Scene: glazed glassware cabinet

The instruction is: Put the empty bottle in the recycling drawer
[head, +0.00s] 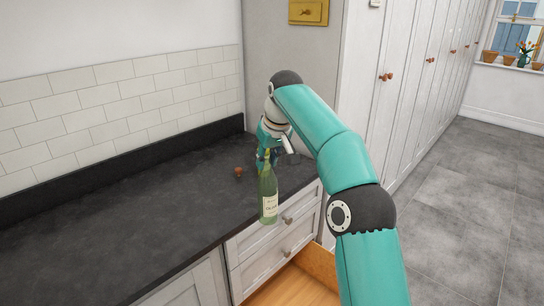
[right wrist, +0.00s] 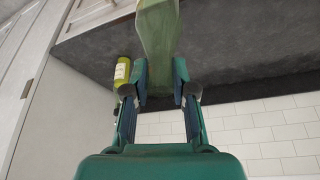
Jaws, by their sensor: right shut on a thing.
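A green glass bottle (head: 268,205) with a pale label is upright at the front edge of the dark counter in the head view; its base overlaps the edge. My right gripper (head: 267,152) is at its neck, shut on it. In the right wrist view the bottle (right wrist: 158,30) is between the two fingers of this gripper (right wrist: 160,74), its far end cut off by the frame. Below the counter a drawer (head: 318,262) with a wooden inside stands open, partly hidden by my right arm. My left gripper is not in view.
A small yellow-green bottle (right wrist: 122,72) with a label shows beside the fingers in the right wrist view. A small brown thing (head: 238,171) is on the counter (head: 130,215). The counter's left part is clear. Tall white cupboards (head: 400,90) stand at the right.

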